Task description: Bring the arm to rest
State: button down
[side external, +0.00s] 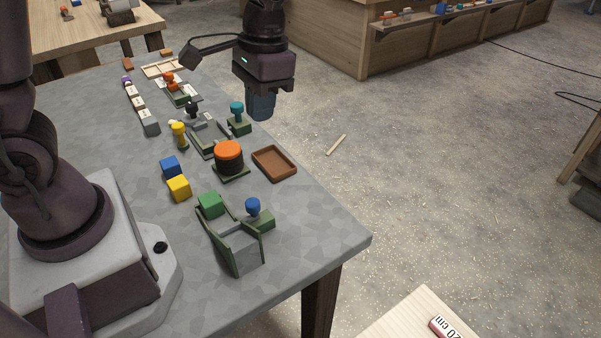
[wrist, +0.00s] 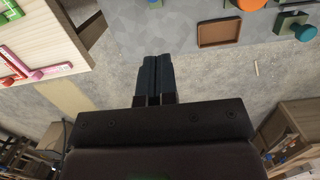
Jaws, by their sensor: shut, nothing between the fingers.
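My gripper (side external: 262,106) hangs in the air near the table's far right edge in the side view, pointing down. Its fingers are together with nothing between them. In the wrist view the gripper (wrist: 156,62) shows the two dark fingers side by side, over the floor just past the table's edge. The grey table (side external: 310,235) carries several small objects, and none of them touches my gripper.
On the table stand a brown tray (side external: 274,163), an orange-topped round piece (side external: 229,153), a teal-knobbed piece (side external: 238,118), a blue cube (side external: 170,167), a yellow cube (side external: 179,188) and a green block (side external: 210,205). Open floor (side external: 430,180) lies to the right.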

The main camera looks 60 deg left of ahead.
jog(key=s+a+r+t, duration=0.1)
jog(key=s+r+t, duration=0.6)
jog(key=s+r, duration=0.4)
jog(key=shift+s+a, duration=0.3)
jog(key=shift+s, duration=0.1)
